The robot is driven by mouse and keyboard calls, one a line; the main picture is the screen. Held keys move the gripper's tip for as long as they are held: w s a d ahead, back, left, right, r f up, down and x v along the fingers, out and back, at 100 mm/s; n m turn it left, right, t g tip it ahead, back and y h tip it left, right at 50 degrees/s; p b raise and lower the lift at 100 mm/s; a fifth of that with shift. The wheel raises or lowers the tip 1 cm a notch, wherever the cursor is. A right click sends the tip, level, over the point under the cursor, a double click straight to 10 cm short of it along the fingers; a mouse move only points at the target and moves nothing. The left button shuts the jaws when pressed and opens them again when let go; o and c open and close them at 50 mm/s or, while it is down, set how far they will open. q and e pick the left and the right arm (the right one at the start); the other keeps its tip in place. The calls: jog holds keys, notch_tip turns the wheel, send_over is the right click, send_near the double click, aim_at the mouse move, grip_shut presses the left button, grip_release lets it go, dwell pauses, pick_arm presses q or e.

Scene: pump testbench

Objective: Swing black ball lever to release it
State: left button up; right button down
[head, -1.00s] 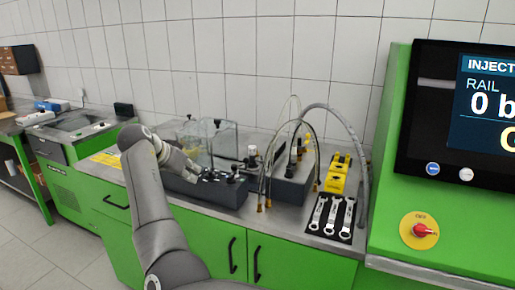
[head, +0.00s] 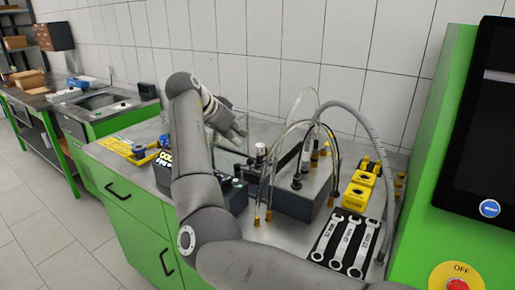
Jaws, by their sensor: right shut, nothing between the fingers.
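My right gripper (head: 241,131) is shut and empty, above the back of the bench, in front of a clear box that it partly hides. Small black ball-like knobs show on the bench fixtures: one (head: 250,161) just below and right of the gripper, another (head: 296,184) on the dark pump block (head: 302,203). I cannot tell for sure which is the black ball lever. The gripper appears apart from both knobs. My forearm hides much of the low black unit (head: 236,196) on the left. My left gripper is not in view.
Thin hoses (head: 285,130) and a thick grey hose (head: 372,135) arch over the pump block. Yellow parts (head: 361,188) and a mat with spanners (head: 344,243) lie at right. The green cabinet with screen (head: 480,130) bounds the right side. A yellow tray (head: 128,148) lies left.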

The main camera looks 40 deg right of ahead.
jog(key=p+x, duration=0.1)
jog(key=x, duration=0.9)
jog(key=shift+d+p, duration=0.1)
jog(key=shift+p, duration=0.25)
